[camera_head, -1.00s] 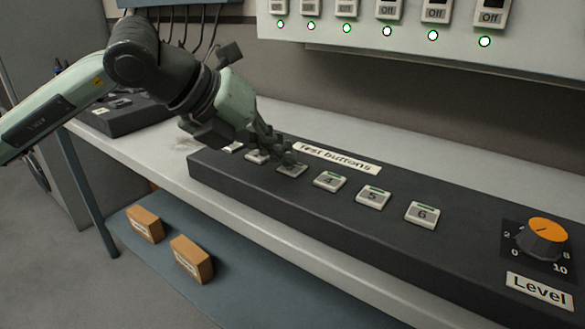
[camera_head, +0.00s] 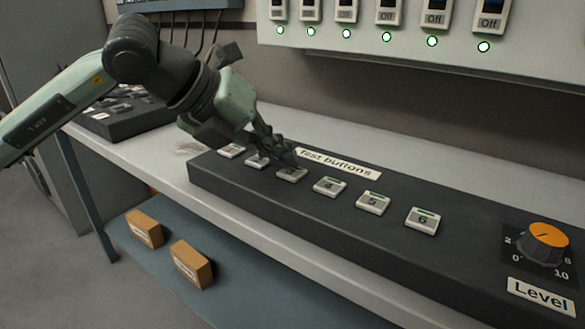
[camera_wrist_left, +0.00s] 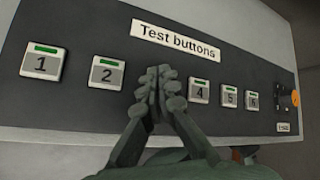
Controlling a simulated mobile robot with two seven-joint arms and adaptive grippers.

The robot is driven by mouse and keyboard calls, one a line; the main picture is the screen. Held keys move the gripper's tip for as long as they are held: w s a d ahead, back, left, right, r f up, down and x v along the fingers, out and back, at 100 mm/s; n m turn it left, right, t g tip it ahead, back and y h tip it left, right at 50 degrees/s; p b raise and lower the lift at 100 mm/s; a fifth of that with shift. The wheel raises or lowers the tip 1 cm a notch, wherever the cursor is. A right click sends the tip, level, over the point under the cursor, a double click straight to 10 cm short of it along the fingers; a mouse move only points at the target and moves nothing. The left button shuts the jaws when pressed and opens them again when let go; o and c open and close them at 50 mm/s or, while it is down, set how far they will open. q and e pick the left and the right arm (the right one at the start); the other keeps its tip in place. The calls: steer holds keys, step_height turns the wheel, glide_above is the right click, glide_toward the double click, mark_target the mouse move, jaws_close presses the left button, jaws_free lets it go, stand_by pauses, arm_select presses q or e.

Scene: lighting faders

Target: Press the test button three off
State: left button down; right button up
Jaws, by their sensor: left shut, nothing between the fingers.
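Test button three (camera_head: 292,175) is a pale square key on the dark sloping panel (camera_head: 330,220), third in the numbered row. Its lower part shows in the head view; its upper part is close to my fingers. My left gripper (camera_head: 284,157) is shut and empty, its tips just above and behind button three; I cannot tell whether they touch it. In the left wrist view my shut fingers (camera_wrist_left: 162,82) lie between button two (camera_wrist_left: 107,73) and button four (camera_wrist_left: 199,91) and hide button three. My right gripper is not in view.
Buttons five (camera_head: 372,202) and six (camera_head: 422,221) lie to the right, before an orange Level knob (camera_head: 543,238). A wall unit (camera_head: 400,45) above has several "Off" modules with lit green lamps. Two orange boxes (camera_head: 192,264) sit on the lower shelf.

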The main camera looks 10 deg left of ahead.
mark_target(282, 172)
arm_select(q)
steer(key=shift+r+p, duration=1.5)
steer(key=shift+r, duration=1.5)
steer(key=shift+s+f, duration=0.1)
